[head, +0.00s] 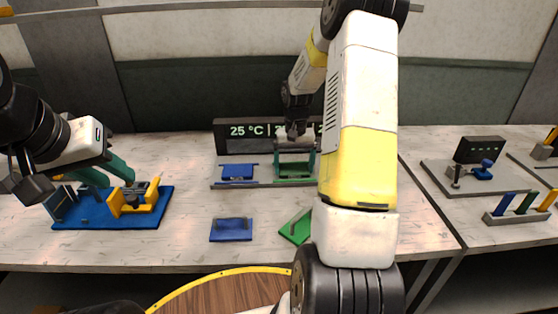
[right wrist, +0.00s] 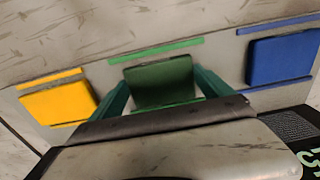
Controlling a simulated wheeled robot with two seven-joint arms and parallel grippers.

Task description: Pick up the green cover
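A flat green plate with a bar handle, apparently the green cover (head: 296,228), lies tilted on the table, partly hidden by my right arm. My right gripper (head: 294,162) is not at it. It is above a green block in the grey station; in the right wrist view the green block (right wrist: 160,82) lies between its two separated green fingers (right wrist: 163,92). I see no clear grip on the block. My left gripper (head: 108,174) has its green fingers apart, over the blue base (head: 85,220) beside a yellow fixture (head: 140,200).
A blue plate with a handle (head: 231,230) lies left of the green one. The station also holds a blue block (right wrist: 283,58) and a yellow block (right wrist: 58,103). A temperature display (head: 235,131) stands behind it. A strip rack (head: 515,219) is far right.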

